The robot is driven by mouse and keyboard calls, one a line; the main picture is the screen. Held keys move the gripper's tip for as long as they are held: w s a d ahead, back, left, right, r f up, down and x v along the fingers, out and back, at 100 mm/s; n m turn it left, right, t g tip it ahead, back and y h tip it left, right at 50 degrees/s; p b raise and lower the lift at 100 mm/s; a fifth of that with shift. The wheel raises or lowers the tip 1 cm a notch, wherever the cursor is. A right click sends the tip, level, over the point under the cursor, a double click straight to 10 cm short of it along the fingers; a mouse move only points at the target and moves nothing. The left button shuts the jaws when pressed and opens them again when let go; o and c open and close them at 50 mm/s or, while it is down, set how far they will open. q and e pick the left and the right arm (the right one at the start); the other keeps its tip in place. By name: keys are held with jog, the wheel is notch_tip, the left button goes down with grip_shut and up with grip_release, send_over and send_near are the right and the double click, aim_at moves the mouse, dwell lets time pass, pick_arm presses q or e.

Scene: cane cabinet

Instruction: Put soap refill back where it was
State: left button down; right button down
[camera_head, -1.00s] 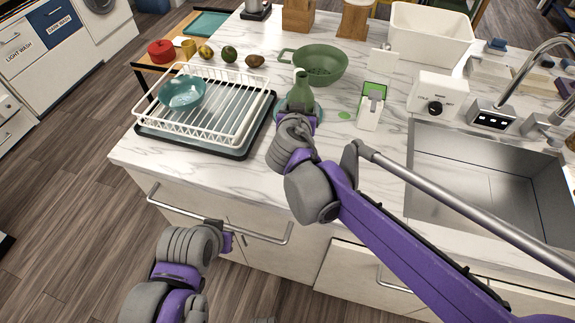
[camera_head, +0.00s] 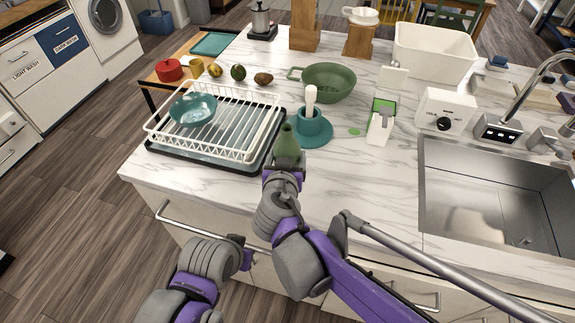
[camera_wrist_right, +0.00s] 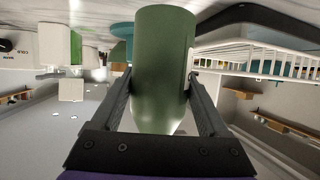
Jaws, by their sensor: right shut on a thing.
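The soap refill looks to be a green bottle (camera_head: 287,145). My right gripper (camera_head: 285,165) is shut on it, near the counter's front edge, right of the dish rack. In the right wrist view the bottle (camera_wrist_right: 162,65) fills the space between both fingers of the gripper (camera_wrist_right: 160,95). That view is upside down. Whether the bottle's base touches the counter, I cannot tell. A white and green soap dispenser (camera_head: 380,123) stands farther right. My left gripper (camera_head: 247,254) is low in front of the cabinet, and its fingers are too hidden to judge.
A teal holder (camera_head: 315,131) with a white-handled brush (camera_head: 311,98) stands just behind the bottle. A green colander (camera_head: 328,82) is behind, the sink (camera_head: 490,190) right. Bare marble (camera_head: 350,180) lies between bottle and sink.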

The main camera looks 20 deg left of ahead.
jog(key=shift+f, duration=1.35)
jog(key=shift+f, duration=0.1)
jog(key=shift+f, duration=0.15)
grip_release()
jog(key=shift+r, duration=0.2)
jog(key=shift+s+r, duration=0.15)
jog(key=shift+s, duration=0.1)
jog(key=v, duration=1.1)
jog(key=shift+s, duration=0.2)
jog(key=shift+d+r, duration=0.1)
